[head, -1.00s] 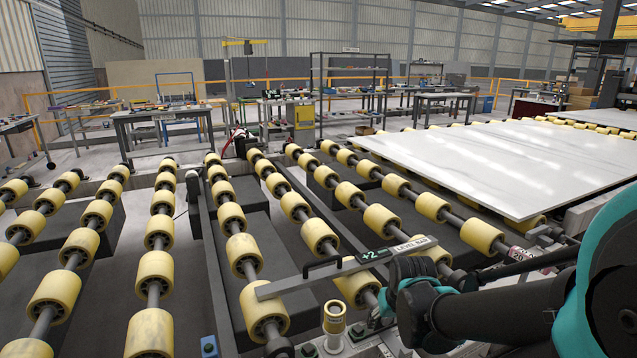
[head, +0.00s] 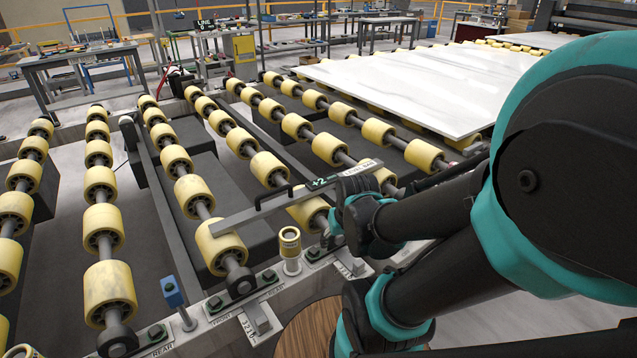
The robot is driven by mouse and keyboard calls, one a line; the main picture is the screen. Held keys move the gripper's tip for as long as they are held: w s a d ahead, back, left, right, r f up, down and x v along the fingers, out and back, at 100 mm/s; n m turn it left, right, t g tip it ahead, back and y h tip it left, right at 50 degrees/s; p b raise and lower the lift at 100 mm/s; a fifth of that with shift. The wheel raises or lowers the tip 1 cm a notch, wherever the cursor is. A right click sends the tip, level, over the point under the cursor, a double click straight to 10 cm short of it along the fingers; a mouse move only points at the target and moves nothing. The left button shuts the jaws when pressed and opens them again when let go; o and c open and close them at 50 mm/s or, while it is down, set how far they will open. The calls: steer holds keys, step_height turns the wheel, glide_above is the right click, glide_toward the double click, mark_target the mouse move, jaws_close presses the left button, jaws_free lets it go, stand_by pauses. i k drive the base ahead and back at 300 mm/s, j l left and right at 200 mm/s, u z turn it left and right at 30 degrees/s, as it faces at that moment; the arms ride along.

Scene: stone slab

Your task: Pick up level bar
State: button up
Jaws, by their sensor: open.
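The level bar (head: 240,219) is a long, flat grey bar with a black handle on its top edge and a green "+2" display. It lies across the yellow rollers in the middle of the head view. Its far right end shows past my arm. My gripper (head: 355,188) is at the right part of the bar, close beside or above it in the picture. It is open, but its fingers are mostly hidden by my wrist, and I cannot tell whether they touch the bar.
Rows of yellow rollers (head: 103,217) fill the left and middle. A yellow-topped cylinder (head: 290,243) stands on the front rail just before the bar, and a blue block on a post (head: 173,291) is farther left. A large white slab (head: 410,88) lies at the back right.

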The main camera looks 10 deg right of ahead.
mark_target(316, 187)
steer(key=k+l+u, duration=0.15)
steer(key=k+u, duration=0.2)
steer(key=k, duration=0.4)
steer(key=k+j+u, duration=0.1)
steer(key=k+u, duration=0.2)
steer(key=k, duration=0.4)
steer(key=i+j, duration=0.15)
steer(key=i, duration=0.3)
